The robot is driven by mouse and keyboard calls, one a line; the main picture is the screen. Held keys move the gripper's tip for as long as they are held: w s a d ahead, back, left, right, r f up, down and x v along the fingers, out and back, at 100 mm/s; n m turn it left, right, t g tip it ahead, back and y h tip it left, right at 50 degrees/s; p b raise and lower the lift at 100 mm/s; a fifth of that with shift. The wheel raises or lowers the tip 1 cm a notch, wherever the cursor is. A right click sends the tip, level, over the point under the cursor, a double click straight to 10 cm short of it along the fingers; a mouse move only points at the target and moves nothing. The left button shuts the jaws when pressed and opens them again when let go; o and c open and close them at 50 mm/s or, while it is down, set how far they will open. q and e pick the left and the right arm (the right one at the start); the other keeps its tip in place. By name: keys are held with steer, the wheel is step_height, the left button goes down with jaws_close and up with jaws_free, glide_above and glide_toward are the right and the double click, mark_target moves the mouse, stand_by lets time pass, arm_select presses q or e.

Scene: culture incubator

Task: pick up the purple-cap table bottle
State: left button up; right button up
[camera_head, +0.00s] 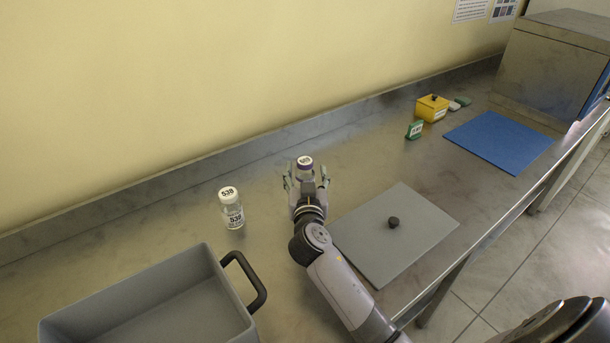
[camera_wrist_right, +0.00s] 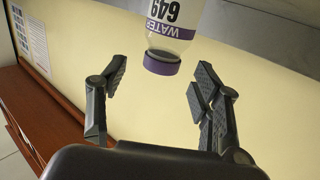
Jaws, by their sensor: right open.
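The purple-cap bottle (camera_head: 305,170) stands on the steel bench in the head view, between the raised fingers of my right gripper (camera_head: 306,183). In the right wrist view the bottle (camera_wrist_right: 172,35) appears upside down, with a purple cap and a white label reading WATER 649. The right gripper (camera_wrist_right: 161,80) is open there, with a finger on each side of the cap and visible gaps to both. The lower part of the bottle is hidden by the gripper in the head view. My left gripper is not in view.
A grey bin (camera_head: 130,300) with a black handle is at front left. A grey mat (camera_head: 420,215) with a black knob (camera_head: 393,222) lies right; a blue mat (camera_head: 500,142) and yellow box (camera_head: 432,106) lie farther off.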

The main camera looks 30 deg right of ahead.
mark_target(305, 167)
steer(key=shift+p+x, duration=0.65)
steer(key=shift+x, duration=1.75)
steer(key=shift+a+r, duration=0.1)
steer(key=shift+r, duration=0.05)
steer(key=shift+c, duration=0.2)
jaws_close()
